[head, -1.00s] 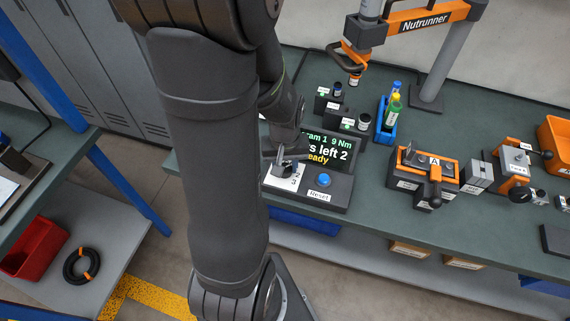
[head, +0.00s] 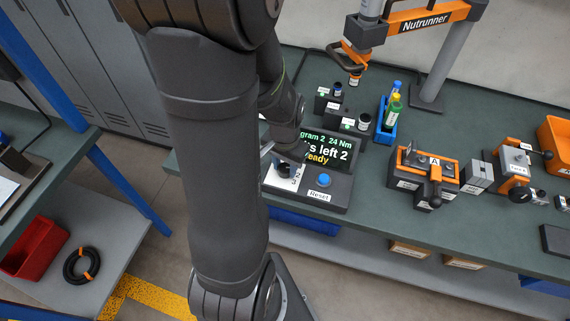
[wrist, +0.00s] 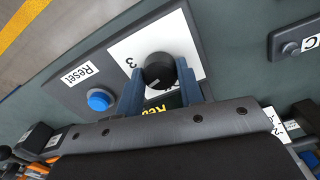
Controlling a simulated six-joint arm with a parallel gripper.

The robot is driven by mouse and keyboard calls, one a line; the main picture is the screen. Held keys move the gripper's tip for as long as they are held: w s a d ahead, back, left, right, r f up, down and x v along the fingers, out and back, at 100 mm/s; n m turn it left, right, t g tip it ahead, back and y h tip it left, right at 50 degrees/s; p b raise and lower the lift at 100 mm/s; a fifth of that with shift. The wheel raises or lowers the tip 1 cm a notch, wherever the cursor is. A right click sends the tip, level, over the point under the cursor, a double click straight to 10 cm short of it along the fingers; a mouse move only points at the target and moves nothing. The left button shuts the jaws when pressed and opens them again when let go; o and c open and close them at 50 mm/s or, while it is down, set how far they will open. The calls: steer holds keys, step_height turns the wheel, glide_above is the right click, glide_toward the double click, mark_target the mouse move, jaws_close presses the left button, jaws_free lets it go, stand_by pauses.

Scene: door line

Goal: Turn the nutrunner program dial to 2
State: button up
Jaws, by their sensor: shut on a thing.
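The black program dial (wrist: 158,70) sits on a white plate (wrist: 190,40) with a printed 3 showing beside it. In the wrist view, the fingers of my gripper (wrist: 160,82) stand on both sides of the dial and are shut on it. A light mark shows on the dial's top; the number it points to is hidden. In the head view, my gripper (head: 283,164) covers most of the dial.
A blue Reset button (head: 324,180) sits right of the dial on the same box. Small bottles and a blue holder (head: 386,124) stand behind. The orange nutrunner (head: 352,62) hangs above. An orange-topped fixture (head: 424,168) stands to the right on the green bench.

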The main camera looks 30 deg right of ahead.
mark_target(285, 167)
steer(key=shift+m, duration=0.5)
steer(key=o, duration=1)
steer(key=shift+r, duration=0.1)
step_height(285, 167, up, 17)
stand_by(0.3)
step_height(285, 167, down, 17)
steer(key=shift+f, duration=0.15)
stand_by(0.6)
stand_by(0.3)
